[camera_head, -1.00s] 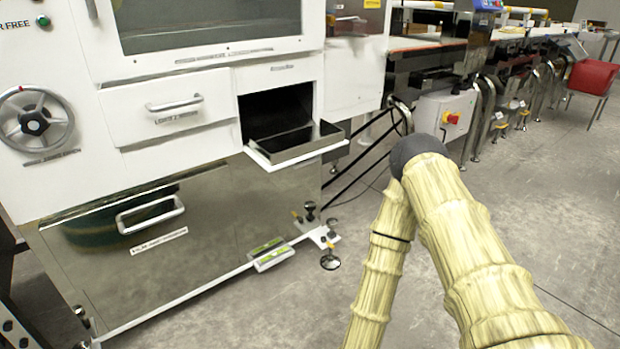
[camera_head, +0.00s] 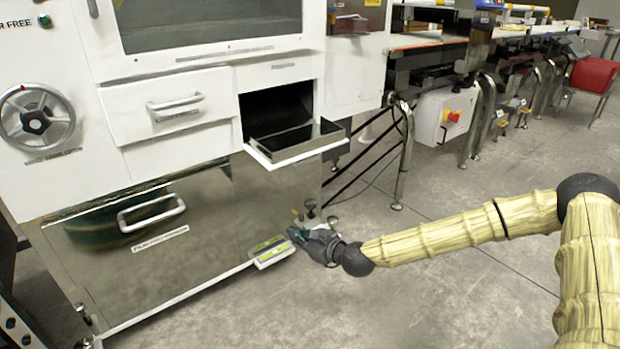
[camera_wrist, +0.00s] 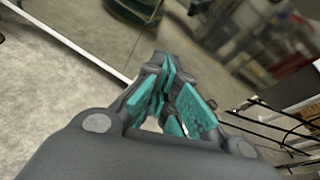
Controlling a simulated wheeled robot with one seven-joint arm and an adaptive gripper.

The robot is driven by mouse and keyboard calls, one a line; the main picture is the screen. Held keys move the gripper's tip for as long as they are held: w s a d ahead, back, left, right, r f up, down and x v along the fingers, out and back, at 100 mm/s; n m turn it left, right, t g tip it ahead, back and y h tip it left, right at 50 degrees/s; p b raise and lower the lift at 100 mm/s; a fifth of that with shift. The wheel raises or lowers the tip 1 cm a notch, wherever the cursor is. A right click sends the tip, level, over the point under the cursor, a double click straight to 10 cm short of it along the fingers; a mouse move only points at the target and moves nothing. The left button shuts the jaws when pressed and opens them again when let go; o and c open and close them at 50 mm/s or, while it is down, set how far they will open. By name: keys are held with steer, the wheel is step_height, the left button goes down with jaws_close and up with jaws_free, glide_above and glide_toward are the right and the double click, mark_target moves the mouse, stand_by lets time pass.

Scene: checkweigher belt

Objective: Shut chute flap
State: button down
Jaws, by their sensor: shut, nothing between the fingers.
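The chute flap (camera_head: 298,148) is a metal tray-like flap with a white front edge. It hangs open, folded outward below a dark square opening (camera_head: 277,106) in the white machine's front. My gripper (camera_head: 294,233) is low in front of the machine, below the flap and apart from it, near the machine's bottom right corner. In the wrist view its teal-padded fingers (camera_wrist: 172,98) are together and empty. The flap is not clearly visible in the wrist view.
A white drawer (camera_head: 170,105) with a handle is left of the opening. A steel lower panel (camera_head: 215,215) with a handle is below. A green level (camera_head: 267,250) sits on the base rail. Conveyor legs (camera_head: 405,155) stand right. The floor in front is clear.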

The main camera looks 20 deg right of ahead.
steer(key=w+d+r+m+t+h, duration=0.1)
steer(key=w+d+r+m+t, duration=0.3)
steer(key=d+r, duration=0.6)
steer(key=w+a+r+g+b, duration=0.1)
steer(key=w+r+b, duration=0.1)
steer(key=w, duration=0.7)
steer(key=shift+w+a+b, duration=0.25)
steer(key=shift+a+b, duration=0.05)
steer(key=shift+b, duration=0.3)
steer(key=shift+r+m+p, duration=0.2)
steer(key=shift+m+p, duration=0.1)
steer(key=shift+p, duration=0.1)
steer(key=shift+s+r+g+h+p, duration=0.2)
steer(key=shift+g+h+p, duration=0.1)
steer(key=shift+p, duration=0.35)
